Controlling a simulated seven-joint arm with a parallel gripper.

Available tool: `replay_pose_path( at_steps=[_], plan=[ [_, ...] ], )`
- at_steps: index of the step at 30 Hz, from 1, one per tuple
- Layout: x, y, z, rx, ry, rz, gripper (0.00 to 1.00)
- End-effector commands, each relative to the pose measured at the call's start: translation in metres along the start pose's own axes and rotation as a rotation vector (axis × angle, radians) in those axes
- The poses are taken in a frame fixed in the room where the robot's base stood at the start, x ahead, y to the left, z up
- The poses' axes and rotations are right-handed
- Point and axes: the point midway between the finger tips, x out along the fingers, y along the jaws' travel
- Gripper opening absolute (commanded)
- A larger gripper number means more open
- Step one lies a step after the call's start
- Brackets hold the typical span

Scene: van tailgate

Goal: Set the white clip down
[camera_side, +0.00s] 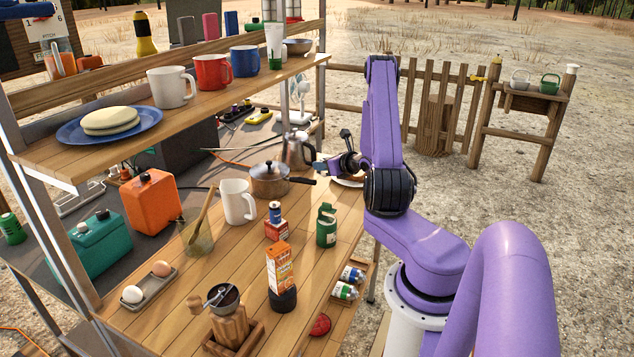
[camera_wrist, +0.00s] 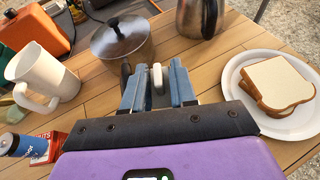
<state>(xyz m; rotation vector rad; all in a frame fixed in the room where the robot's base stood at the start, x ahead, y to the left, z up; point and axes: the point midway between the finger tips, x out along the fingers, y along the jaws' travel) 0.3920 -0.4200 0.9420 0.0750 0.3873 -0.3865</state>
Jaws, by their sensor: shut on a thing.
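The white clip (camera_wrist: 157,73) is a small pale piece between the blue fingers of my gripper (camera_wrist: 155,82) in the wrist view. My gripper is shut on it, and the clip's tip sticks out a little past the fingers. In the side view my gripper (camera_side: 322,165) is over the far part of the wooden counter, beside the kettle and the pan. The clip is too small to make out there. I cannot tell how high the clip is above the boards.
A lidded pan (camera_wrist: 122,42) and a steel kettle (camera_wrist: 199,15) stand just beyond my gripper. A white plate (camera_wrist: 236,72) with a sandwich (camera_wrist: 278,84) is at right, a white mug (camera_wrist: 42,78) at left. Bare boards show between pan and plate. A shelf (camera_side: 190,112) overhangs the counter's back.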

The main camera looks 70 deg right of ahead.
Motion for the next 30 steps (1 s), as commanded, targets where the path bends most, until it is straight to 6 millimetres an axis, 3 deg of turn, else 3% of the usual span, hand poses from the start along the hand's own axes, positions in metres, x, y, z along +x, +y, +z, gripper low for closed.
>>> replay_pose_path(
  at_steps=[6, 12, 20, 26, 30],
  plan=[
    [0.041, -0.014, -0.016, 0.002, 0.003, 0.002, 0.0],
    [0.067, -0.023, -0.031, 0.001, 0.0, 0.0, 0.0],
    [0.082, -0.028, -0.04, 0.001, 0.002, 0.0, 0.0],
    [0.091, -0.028, -0.062, 0.004, 0.002, -0.001, 0.0],
    [0.094, -0.028, -0.067, 0.002, 0.0, -0.001, 0.0]
  ],
)
